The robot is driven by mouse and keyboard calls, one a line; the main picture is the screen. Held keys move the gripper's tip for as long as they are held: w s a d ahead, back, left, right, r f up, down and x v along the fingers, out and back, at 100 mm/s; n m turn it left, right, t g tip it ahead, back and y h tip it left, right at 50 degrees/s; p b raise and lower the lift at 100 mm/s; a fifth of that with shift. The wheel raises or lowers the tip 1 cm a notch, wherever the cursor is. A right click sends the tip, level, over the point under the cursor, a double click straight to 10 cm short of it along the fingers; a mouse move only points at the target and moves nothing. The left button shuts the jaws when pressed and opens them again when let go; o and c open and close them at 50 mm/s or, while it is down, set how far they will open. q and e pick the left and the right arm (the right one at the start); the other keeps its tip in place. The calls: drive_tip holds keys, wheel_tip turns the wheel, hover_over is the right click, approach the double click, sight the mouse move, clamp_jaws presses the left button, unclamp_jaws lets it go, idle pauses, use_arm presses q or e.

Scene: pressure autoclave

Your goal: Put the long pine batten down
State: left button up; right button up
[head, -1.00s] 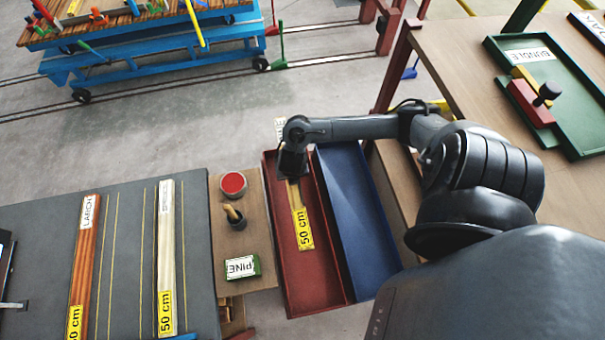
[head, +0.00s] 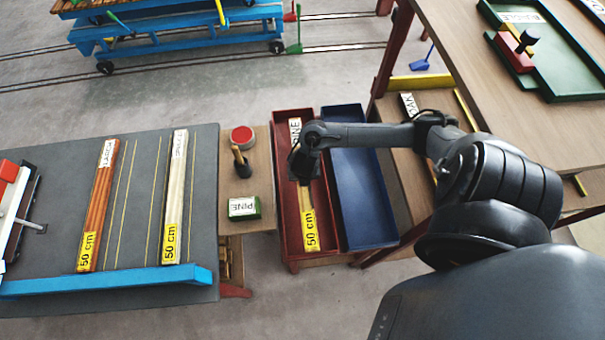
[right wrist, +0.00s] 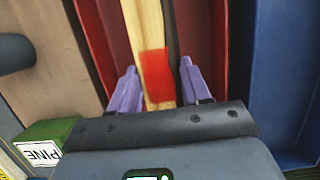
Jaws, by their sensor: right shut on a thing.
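The long pine batten (head: 306,205) is pale wood, with a white PINE label at its far end and a yellow 50 cm label at its near end. It lies lengthwise within the outline of the red tray (head: 284,225). My right gripper (head: 302,170) is above the tray, shut on the batten near its middle. In the right wrist view the purple fingers (right wrist: 158,88) straddle the batten (right wrist: 150,35), which has a red patch between them. I cannot tell whether the batten touches the tray floor. My left gripper is not in view.
A blue tray (head: 362,200) adjoins the red one on the right. Left of it, a small wooden stand holds a red-topped tin (head: 242,137), a dark cup and a green PINE box (head: 243,208). Two labelled battens (head: 98,205) (head: 175,195) lie on the grey table.

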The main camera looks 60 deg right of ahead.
drive_tip(key=shift+f, duration=0.75)
clamp_jaws()
drive_tip(key=b+x, duration=0.1)
drive_tip(key=x, duration=0.1)
drive_tip(key=shift+a+f+b, duration=0.15)
drive_tip(key=shift+f+b, duration=0.2)
drive_tip(key=shift+f, duration=0.15)
drive_tip(key=shift+s+f, duration=0.1)
drive_tip(key=shift+f, duration=0.4)
drive_tip(key=o, duration=1.3)
unclamp_jaws()
drive_tip(key=shift+r, duration=0.1)
